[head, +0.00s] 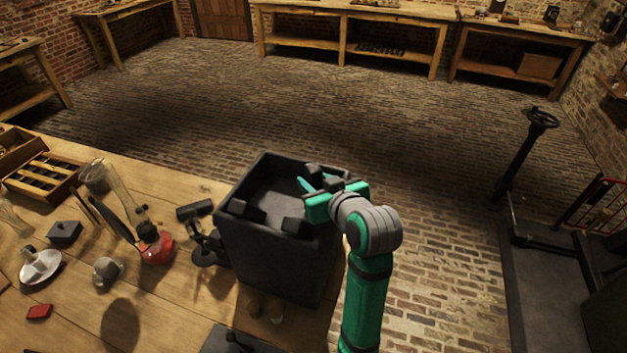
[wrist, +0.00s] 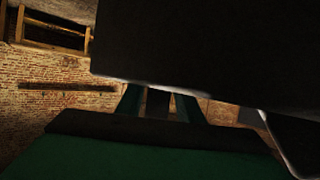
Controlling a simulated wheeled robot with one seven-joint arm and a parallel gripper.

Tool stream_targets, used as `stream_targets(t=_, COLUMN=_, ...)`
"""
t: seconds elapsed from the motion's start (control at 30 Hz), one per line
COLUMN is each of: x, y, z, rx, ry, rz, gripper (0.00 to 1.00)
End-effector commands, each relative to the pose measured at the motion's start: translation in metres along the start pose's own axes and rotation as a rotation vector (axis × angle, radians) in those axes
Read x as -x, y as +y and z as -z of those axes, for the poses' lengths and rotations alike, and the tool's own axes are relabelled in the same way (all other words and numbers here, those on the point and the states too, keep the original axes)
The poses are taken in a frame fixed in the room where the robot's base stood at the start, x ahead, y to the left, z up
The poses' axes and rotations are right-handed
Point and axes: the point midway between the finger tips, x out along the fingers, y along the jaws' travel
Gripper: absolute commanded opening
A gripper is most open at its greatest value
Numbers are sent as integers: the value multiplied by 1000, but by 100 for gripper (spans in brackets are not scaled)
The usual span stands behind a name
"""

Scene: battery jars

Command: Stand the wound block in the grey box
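The grey box (head: 272,256) stands open-topped at the right part of the table. My gripper (head: 318,184) is at the upper right of its opening, with the arm reaching in from the right. A dark block (head: 326,171) shows between its green fingers, and I take it for the wound block; its winding cannot be made out. In the wrist view, a large dark shape (wrist: 210,50), which looks like this block seen close up, covers the fingertips. The green fingers (wrist: 158,104) stand apart below it. Whether the block touches the box is hidden.
Two dark blocks (head: 246,210) (head: 294,226) show inside the box near its front. A dark stand (head: 207,248) is close to its left side. A red-based glass lamp (head: 156,246), a white dish (head: 40,266) and a wooden rack (head: 45,178) are further left.

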Motion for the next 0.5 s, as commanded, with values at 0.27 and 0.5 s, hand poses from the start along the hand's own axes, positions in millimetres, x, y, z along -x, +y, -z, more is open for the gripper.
stream_targets(t=0.27, x=0, y=-1, z=0, rx=1, ry=0, rz=1, gripper=44)
stream_targets(t=0.5, x=12, y=0, z=4, rx=2, ry=2, rz=-1, gripper=44)
